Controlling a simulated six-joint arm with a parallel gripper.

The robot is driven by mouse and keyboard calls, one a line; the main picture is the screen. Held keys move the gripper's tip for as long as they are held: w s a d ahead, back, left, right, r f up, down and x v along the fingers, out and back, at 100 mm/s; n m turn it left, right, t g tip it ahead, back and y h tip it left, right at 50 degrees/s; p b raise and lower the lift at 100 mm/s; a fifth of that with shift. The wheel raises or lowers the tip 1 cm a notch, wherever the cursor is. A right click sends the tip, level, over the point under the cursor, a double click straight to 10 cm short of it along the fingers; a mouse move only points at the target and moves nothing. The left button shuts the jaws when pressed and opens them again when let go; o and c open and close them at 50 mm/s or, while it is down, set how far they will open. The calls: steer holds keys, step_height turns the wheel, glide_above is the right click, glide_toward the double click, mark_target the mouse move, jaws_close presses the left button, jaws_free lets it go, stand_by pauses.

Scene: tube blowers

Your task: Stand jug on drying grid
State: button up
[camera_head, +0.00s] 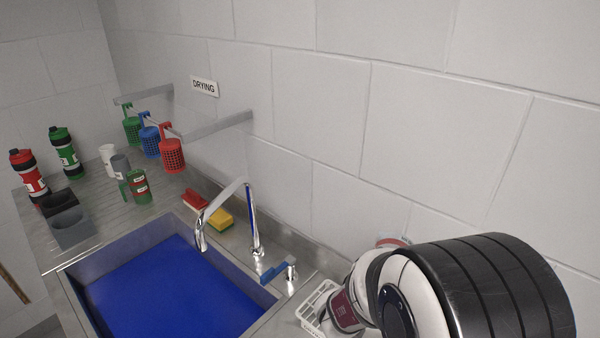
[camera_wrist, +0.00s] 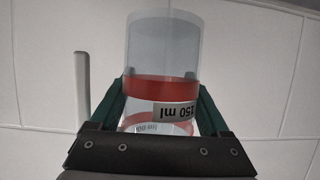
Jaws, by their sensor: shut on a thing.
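The jug (camera_wrist: 163,50) is a clear cylinder with a red band and a "150 ml" label, which reads upside down in the wrist view. My gripper (camera_wrist: 160,97) is shut on it, with a green finger on each side near the red band. The drying grid (camera_head: 315,303) is a white slatted rack at the bottom of the head view, partly hidden by my arm. In the head view my arm hides the gripper. I cannot tell how high the jug is above the grid.
A sink with a blue basin (camera_head: 180,290) and a chrome tap (camera_head: 252,225) lie left of the grid. A red brush (camera_head: 194,199) and yellow sponge (camera_head: 220,219) sit behind the basin. Bottles, cups and hanging baskets (camera_head: 172,155) stand farther left. The tiled wall is close behind.

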steer(key=f, duration=0.2)
steer(key=d+f, duration=0.1)
steer(key=f, duration=0.1)
steer(key=shift+s+f, duration=0.15)
steer(key=shift+f, duration=0.05)
steer(key=w+a+f, duration=0.2)
steer(key=a, duration=0.1)
steer(key=w+a+f, duration=0.2)
steer(key=a+f, duration=0.1)
steer(key=w+a+f, duration=0.2)
steer(key=a, duration=0.1)
steer(key=shift+w+a+f, duration=0.1)
steer(key=shift+w+f, duration=0.05)
steer(key=shift+w, duration=0.1)
steer(key=shift+f, duration=1.95)
steer(key=o, duration=1.5)
steer(key=shift+f, duration=0.1)
steer(key=shift+o, duration=0.2)
